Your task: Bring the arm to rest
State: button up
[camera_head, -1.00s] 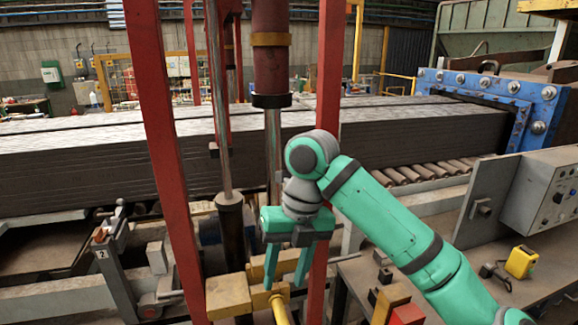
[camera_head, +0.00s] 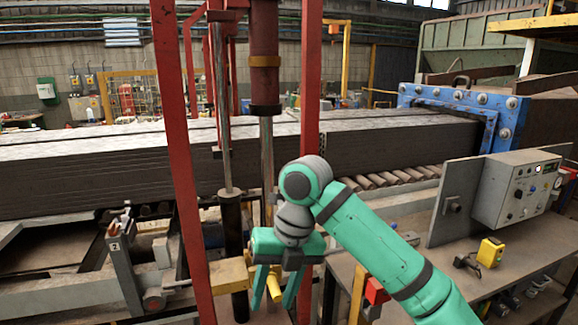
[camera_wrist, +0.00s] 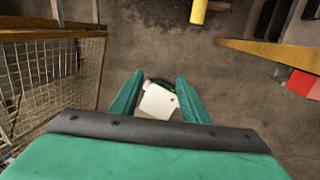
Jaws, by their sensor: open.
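My gripper (camera_head: 275,288) hangs at the end of my green arm, with its fingers pointing down in front of the red posts. Its two fingers stand apart. In the wrist view my gripper (camera_wrist: 162,95) also shows open fingers with nothing held between them. A white shape (camera_wrist: 158,101) shows far below between the fingers; I cannot tell what it is. A yellow handle (camera_head: 274,287) appears between the fingers in the head view, but in the wrist view a yellow bar end (camera_wrist: 199,11) lies clear of them.
Red posts (camera_head: 309,90) rise close behind my arm. A bench (camera_head: 420,262) with a yellow box (camera_head: 490,252) and a control panel (camera_head: 517,190) stands at the right. In the wrist view a mesh cage (camera_wrist: 50,75) is left and bare floor (camera_wrist: 160,40) lies ahead.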

jog(key=w+a+f+m+t+y, duration=0.25)
jog(key=a+f+m+y, duration=0.2)
jog(key=a, duration=0.45)
jog(key=w+a+f+m+t+y, duration=0.2)
jog(key=w+a+f+m+y, duration=0.25)
jog(key=a, duration=0.55)
notch_tip(320, 180, down, 9)
jog(key=s+m+t, duration=0.2)
jog(key=m+t, duration=0.6)
jog(key=m, duration=0.7)
jog(key=s+d+f+m+t+h, duration=0.2)
jog(key=s+d+f+m+h, duration=0.4)
jog(key=s+f, duration=0.25)
jog(key=s+d+f+m+t+h, duration=0.25)
jog(key=s+d+f+m, duration=0.4)
jog(key=s, duration=0.35)
jog(key=s+d+m+h, duration=0.1)
jog(key=s+d, duration=0.2)
jog(key=s, duration=0.4)
jog(key=s+d+r+h, duration=0.1)
jog(key=s+d, duration=0.2)
jog(key=s, duration=0.4)
jog(key=s+d+r+m+g+h, duration=0.1)
jog(key=s+d, duration=0.2)
jog(key=s, duration=0.4)
jog(key=shift+s+d+m, duration=0.2)
jog(key=shift+d+m, duration=0.05)
jog(key=shift+m, duration=0.1)
